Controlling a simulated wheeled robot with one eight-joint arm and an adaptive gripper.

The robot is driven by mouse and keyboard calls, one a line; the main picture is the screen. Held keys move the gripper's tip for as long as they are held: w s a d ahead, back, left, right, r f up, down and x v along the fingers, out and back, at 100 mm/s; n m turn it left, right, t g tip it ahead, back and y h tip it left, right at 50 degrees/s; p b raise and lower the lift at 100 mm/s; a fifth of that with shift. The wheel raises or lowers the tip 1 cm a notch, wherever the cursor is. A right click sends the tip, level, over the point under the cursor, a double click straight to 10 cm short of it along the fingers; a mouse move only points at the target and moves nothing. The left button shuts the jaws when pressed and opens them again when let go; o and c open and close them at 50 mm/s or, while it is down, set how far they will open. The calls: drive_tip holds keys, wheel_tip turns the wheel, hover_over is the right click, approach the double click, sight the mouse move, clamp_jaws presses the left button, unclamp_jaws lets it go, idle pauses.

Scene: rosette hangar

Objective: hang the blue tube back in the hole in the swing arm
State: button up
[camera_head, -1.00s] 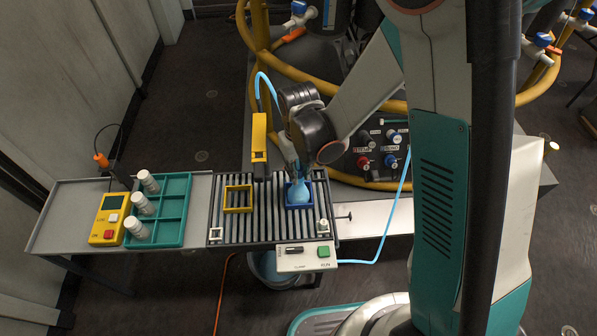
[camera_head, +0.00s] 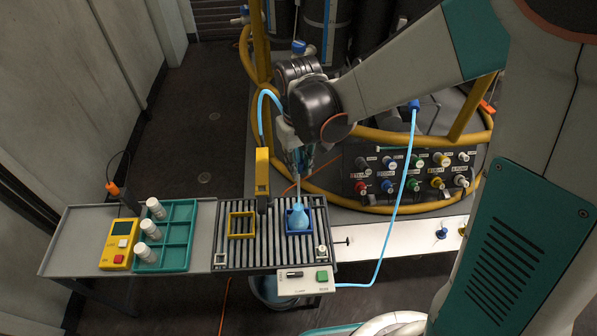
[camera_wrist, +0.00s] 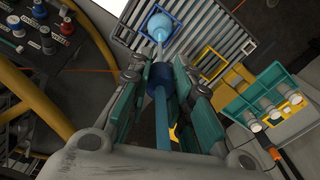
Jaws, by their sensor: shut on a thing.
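My gripper (camera_head: 298,160) is above the slatted plate, pointing down over the blue flask (camera_head: 297,219). In the wrist view my gripper (camera_wrist: 162,76) is shut on the blue tube (camera_wrist: 163,108), which has a dark blue collar. A thin pale stem runs from below my fingers to the flask's mouth; I cannot tell whether its tip is inside. The flask stands in a blue square frame (camera_head: 288,230). The yellow swing arm (camera_head: 262,175) is just left of my gripper. Its hole cannot be made out. A light blue hose (camera_head: 263,101) arcs between it and my wrist.
A yellow square frame (camera_head: 231,225) stands empty left of the flask. A teal rack (camera_head: 182,252) with white vials and a yellow control box (camera_head: 118,243) are further left. A pale switch box (camera_head: 304,282) is at the plate's front. A valve panel (camera_head: 380,198) is behind right.

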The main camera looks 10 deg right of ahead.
wheel_tip(320, 180, up, 4)
drive_tip(key=shift+r+p, duration=0.1)
drive_tip(key=shift+p, duration=0.55)
wheel_tip(320, 180, up, 12)
drive_tip(key=p, duration=0.8)
drive_tip(key=shift+p, duration=0.4)
idle(0.7)
drive_tip(key=s+a+f+p, duration=0.3)
drive_tip(key=a+f+p, duration=0.1)
drive_tip(key=a, duration=0.5)
drive_tip(key=shift+s+a+p, duration=0.2)
drive_tip(key=shift+s+p, duration=0.2)
idle(0.3)
drive_tip(key=shift+f+b, duration=0.55)
idle(0.5)
